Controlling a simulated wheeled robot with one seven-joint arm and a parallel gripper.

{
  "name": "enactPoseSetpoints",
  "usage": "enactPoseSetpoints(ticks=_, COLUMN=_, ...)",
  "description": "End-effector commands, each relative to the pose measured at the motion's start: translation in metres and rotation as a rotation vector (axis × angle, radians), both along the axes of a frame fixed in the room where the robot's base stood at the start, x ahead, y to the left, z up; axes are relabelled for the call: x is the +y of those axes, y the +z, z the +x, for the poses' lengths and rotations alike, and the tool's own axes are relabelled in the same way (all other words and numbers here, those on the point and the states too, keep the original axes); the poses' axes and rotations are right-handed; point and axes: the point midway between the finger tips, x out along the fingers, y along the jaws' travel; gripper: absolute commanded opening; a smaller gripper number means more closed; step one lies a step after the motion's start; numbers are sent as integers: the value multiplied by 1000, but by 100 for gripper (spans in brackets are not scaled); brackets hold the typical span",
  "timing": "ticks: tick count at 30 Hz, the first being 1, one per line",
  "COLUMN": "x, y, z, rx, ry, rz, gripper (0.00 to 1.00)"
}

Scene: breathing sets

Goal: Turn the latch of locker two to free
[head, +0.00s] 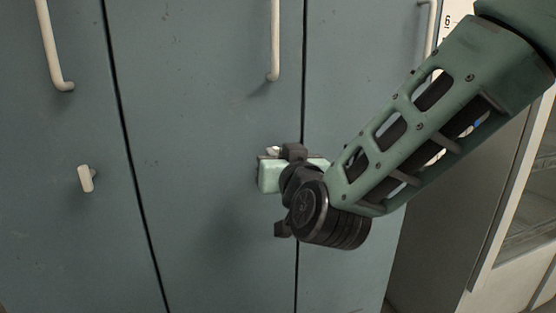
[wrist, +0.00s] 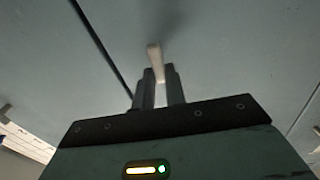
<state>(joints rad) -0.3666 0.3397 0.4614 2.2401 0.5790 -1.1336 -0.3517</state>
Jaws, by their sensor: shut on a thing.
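My gripper (head: 288,162) is at the middle locker door (head: 210,110), near its right edge. In the wrist view its two dark fingers (wrist: 158,84) are closed around a pale latch (wrist: 154,55), with the latch's free end showing beyond them. In the head view only a small pale bit of this latch (head: 273,150) shows; my gripper hides most of it. Its exact angle is hard to tell. No number for this locker is visible.
The left door (head: 50,120) has its own pale latch (head: 86,178) and a long bar handle (head: 53,50). Another bar handle (head: 274,45) is above my gripper. The doors look closed. A glass-fronted cabinet (head: 520,200) stands at the right.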

Motion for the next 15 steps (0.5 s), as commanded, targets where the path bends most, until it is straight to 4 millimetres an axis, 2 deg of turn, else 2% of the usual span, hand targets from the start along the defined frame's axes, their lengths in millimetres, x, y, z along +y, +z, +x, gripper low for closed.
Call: enactPoseSetpoints(ticks=15, x=-5, y=-6, z=2, rx=122, ry=0, rz=431, gripper=0)
